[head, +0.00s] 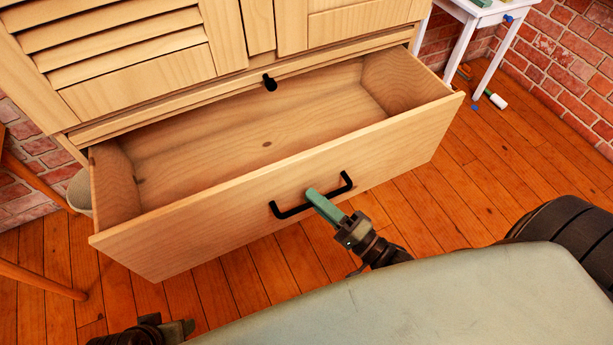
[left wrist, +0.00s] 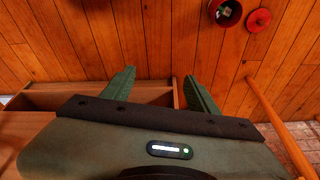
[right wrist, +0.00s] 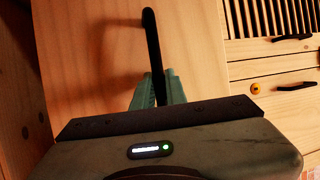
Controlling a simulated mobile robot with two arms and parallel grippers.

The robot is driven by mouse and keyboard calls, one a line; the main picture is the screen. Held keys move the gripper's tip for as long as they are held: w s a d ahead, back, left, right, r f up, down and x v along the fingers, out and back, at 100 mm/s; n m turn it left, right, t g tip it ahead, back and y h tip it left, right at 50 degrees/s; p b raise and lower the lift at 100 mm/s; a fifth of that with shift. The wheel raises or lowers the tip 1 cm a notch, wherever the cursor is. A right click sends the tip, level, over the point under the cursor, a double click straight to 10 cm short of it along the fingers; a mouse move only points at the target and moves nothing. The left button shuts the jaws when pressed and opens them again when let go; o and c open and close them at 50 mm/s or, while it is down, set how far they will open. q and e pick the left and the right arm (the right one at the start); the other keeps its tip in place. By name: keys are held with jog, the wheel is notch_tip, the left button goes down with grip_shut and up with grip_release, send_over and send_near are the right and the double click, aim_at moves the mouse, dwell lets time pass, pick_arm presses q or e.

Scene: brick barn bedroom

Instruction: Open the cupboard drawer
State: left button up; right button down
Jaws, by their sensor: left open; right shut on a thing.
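The wooden cupboard (head: 130,60) stands at the top left of the head view. Its bottom drawer (head: 270,205) is pulled well out, and its inside is empty. A black bar handle (head: 287,213) sits on the drawer front. My right gripper (head: 318,197) is shut on this handle; the right wrist view shows the handle (right wrist: 152,45) passing between the green fingers (right wrist: 158,88). My left gripper shows only in part at the bottom left of the head view. In the left wrist view its fingers (left wrist: 160,88) are spread apart with nothing between them.
A small white table (head: 490,15) stands at the top right, with a white and green item (head: 495,99) on the floor near it. A wooden chair leg (head: 40,280) is at the left. A round red container (left wrist: 226,12) lies on the floor. Plank floor is clear right of the drawer.

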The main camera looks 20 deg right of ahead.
pick_arm(q)
notch_tip(320, 180, down, 7)
jog(key=p, duration=0.1)
jog(key=shift+w+d, duration=0.15)
jog(key=shift+w, duration=0.05)
pick_arm(e)
jog(key=s, duration=0.6)
jog(key=shift+s+d, duration=0.2)
jog(key=shift+s, duration=0.05)
jog(key=c, duration=1.5)
grip_release()
jog(key=shift+o, duration=0.2)
pick_arm(q)
jog(key=shift+f+g, duration=0.1)
jog(key=shift+g, duration=0.2)
pick_arm(e)
jog(key=v, duration=0.7)
jog(key=shift+s+d, duration=0.15)
jog(key=shift+s, duration=0.2)
pick_arm(q)
jog(key=shift+w, duration=0.1)
pick_arm(e)
jog(key=shift+f, duration=0.15)
